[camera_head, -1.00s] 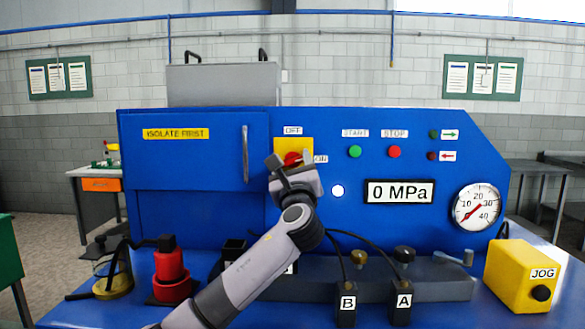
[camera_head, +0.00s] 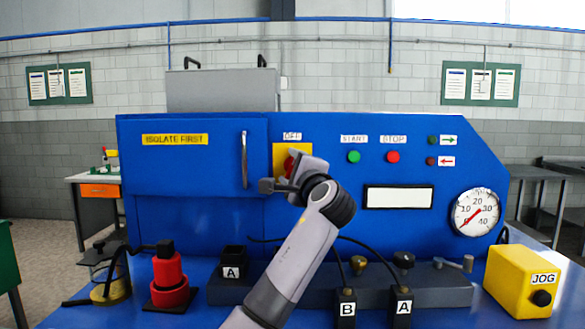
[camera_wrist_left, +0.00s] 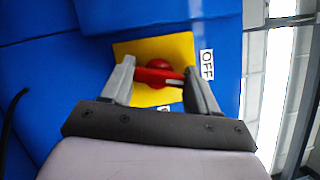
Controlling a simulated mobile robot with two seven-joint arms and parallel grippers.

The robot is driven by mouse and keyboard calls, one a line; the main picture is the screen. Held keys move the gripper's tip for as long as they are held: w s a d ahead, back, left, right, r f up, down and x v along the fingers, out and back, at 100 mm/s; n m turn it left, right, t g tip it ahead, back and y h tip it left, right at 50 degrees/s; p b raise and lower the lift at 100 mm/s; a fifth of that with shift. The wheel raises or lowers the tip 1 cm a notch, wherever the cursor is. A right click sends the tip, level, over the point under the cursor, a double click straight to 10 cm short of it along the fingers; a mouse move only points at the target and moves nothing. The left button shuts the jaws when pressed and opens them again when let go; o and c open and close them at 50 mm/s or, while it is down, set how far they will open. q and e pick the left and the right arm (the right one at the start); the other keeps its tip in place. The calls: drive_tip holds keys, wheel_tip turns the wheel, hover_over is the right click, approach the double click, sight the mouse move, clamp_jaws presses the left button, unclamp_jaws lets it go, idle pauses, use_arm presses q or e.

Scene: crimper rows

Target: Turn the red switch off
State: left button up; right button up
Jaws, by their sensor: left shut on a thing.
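The red switch (camera_head: 291,164) sits on a yellow plate (camera_head: 280,150) on the blue machine's front, under an OFF label (camera_head: 292,136). My left gripper (camera_head: 284,170) is at the switch and covers much of it in the head view. In the left wrist view, the red handle (camera_wrist_left: 157,77) lies between the two grey fingers of my left gripper (camera_wrist_left: 160,84), which is shut on it. The OFF label (camera_wrist_left: 207,64) is to the right there. My right gripper is not in view.
The display (camera_head: 398,197) is blank white. The gauge (camera_head: 477,211) is right of it. A green START button (camera_head: 354,157) and a red STOP button (camera_head: 393,157) are to the right. A yellow JOG box (camera_head: 520,280) and a red cylinder part (camera_head: 169,275) stand on the blue bench.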

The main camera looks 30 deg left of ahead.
use_arm(q)
drive_tip(key=shift+n+g+h+p, duration=0.4)
drive_tip(key=shift+n+g+p, duration=0.1)
drive_tip(key=shift+n, duration=1.3)
drive_tip(key=o, duration=1.1)
drive_tip(key=shift+c, duration=0.2)
drive_tip(key=b+v, duration=0.2)
drive_tip(key=v, duration=0.5)
